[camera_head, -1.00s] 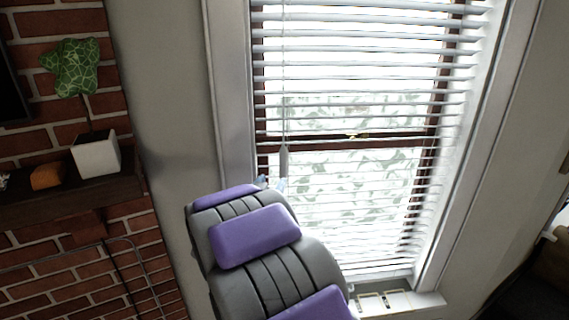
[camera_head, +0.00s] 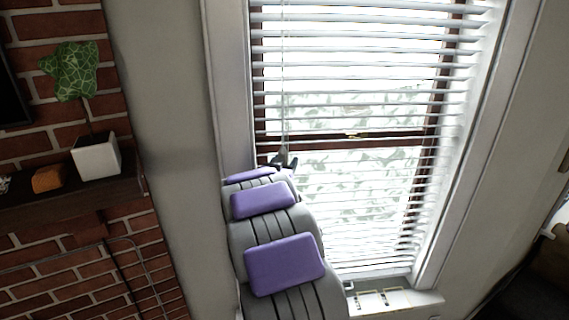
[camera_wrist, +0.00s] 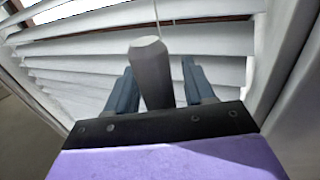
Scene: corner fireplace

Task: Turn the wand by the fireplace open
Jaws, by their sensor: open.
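The wand's grey faceted handle (camera_wrist: 152,72) hangs on a thin cord in front of the white blinds (camera_wrist: 95,45). In the wrist view it stands between the two blue fingers of my gripper (camera_wrist: 158,64), with gaps seen on both sides. My gripper is open around the wand. In the head view my gripper (camera_head: 285,161) is at the left side of the blinds (camera_head: 350,100), at the wand's lower end. The wand handle is hard to make out there, but its thin cord (camera_head: 284,80) shows above. Light shows between the slats.
A brick fireplace wall with a mantel shelf (camera_head: 60,198) is at the left. It holds a white pot (camera_head: 96,156) with a green plant and an orange block (camera_head: 47,179). The white window frame (camera_head: 232,90) borders the blinds closely. A sill (camera_head: 395,302) is below.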

